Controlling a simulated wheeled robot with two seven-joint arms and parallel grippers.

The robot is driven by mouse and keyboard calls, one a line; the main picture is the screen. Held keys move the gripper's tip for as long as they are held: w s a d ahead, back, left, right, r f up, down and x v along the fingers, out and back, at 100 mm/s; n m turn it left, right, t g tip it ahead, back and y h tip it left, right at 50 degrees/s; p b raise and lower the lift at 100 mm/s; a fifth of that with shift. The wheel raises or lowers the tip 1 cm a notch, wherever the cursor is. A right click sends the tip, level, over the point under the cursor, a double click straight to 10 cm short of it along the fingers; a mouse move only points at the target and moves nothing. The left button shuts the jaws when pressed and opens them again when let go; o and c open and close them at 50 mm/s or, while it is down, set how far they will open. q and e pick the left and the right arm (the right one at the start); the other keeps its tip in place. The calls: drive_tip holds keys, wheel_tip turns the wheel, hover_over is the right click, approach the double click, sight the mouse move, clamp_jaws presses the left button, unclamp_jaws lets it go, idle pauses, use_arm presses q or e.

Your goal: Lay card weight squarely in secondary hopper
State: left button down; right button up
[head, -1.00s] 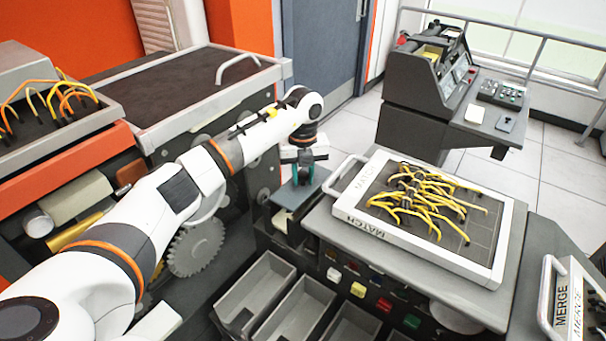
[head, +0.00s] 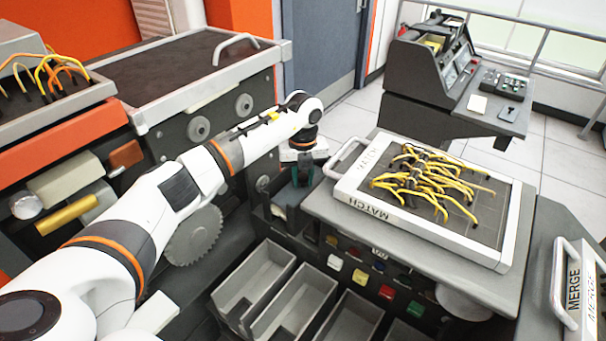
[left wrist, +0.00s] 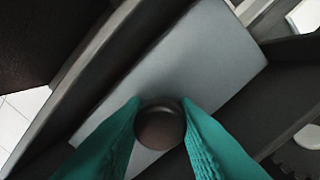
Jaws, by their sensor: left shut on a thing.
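The card weight is a flat grey plate (left wrist: 195,65) with a dark round knob (left wrist: 160,125). In the left wrist view my left gripper's teal fingers (left wrist: 160,140) are shut on the knob. The plate lies between dark hopper walls (left wrist: 75,90); its long edge runs roughly along the left wall. I cannot tell whether it rests on the hopper floor. In the head view my left gripper (head: 298,174) is low at the dark secondary hopper (head: 264,222), left of the grey desk. The plate is hard to make out there. My right gripper is not in view.
A white-framed MATCH plugboard (head: 350,203) with yellow wires lies on the grey desk (head: 420,255). Open grey bins (head: 255,280) stand below the hopper. A toothed gear (head: 193,238) is on the machine at left. A MERGE board (head: 573,290) stands at lower right.

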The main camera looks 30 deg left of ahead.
sight(302, 176)
use_arm(q)
drive_tip(key=c, duration=1.1)
unclamp_jaws()
drive_tip(key=shift+o, duration=0.2)
drive_tip(key=shift+f, duration=0.1)
wheel_tip(302, 176, up, 12)
drive_tip(key=b, duration=0.2)
